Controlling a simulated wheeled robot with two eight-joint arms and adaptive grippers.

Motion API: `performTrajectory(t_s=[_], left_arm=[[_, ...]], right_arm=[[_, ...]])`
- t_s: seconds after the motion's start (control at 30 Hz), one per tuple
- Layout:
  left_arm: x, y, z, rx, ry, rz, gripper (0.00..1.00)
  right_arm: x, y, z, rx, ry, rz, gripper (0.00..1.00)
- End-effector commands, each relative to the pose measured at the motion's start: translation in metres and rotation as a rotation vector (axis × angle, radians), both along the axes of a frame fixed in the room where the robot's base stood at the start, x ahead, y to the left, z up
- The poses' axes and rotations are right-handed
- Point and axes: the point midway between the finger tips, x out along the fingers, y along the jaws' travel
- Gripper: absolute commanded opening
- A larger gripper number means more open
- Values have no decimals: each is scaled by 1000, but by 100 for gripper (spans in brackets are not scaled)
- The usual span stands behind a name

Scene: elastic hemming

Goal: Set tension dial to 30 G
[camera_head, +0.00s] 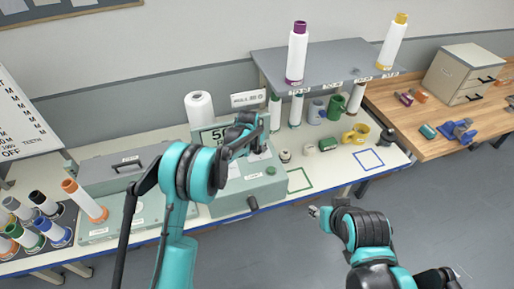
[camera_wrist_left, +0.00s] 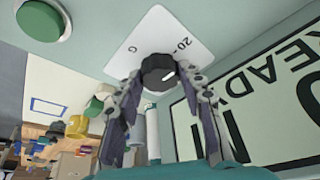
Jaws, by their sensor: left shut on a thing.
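The tension dial (camera_wrist_left: 158,72) is a black round knob with a white mark, on a white plate (camera_wrist_left: 165,35) printed "20-" and "G". My left gripper (camera_wrist_left: 160,85) has a finger on each side of the knob and is shut on it. In the head view my left gripper (camera_head: 258,145) is at the front of the grey-green machine (camera_head: 248,190) and hides the dial. The machine's display (camera_wrist_left: 265,105) reads "READY" in the wrist view; in the head view it is partly covered. My right gripper (camera_head: 318,212) is in front of the bench, away from the machine; its opening is unclear.
A green button (camera_wrist_left: 42,20) sits on the machine beside the dial plate. A white roll (camera_head: 200,108) stands behind the machine. A grey shelf (camera_head: 325,62) holds tall spools. Green (camera_head: 300,180) and blue (camera_head: 369,160) outlined squares on the bench are empty.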

Motion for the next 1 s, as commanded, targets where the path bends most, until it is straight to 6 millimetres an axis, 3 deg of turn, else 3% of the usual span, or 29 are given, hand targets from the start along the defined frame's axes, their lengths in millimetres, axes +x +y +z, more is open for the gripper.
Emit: performTrajectory(t_s=[0.6, 1.0], left_arm=[[3, 4, -2, -2, 0, -477, 10], [5, 6, -1, -2, 1, -815, 10]], right_arm=[[0, 0, -39, 0, 0, 0, 40], [0, 0, -52, 0, 0, 0, 40]])
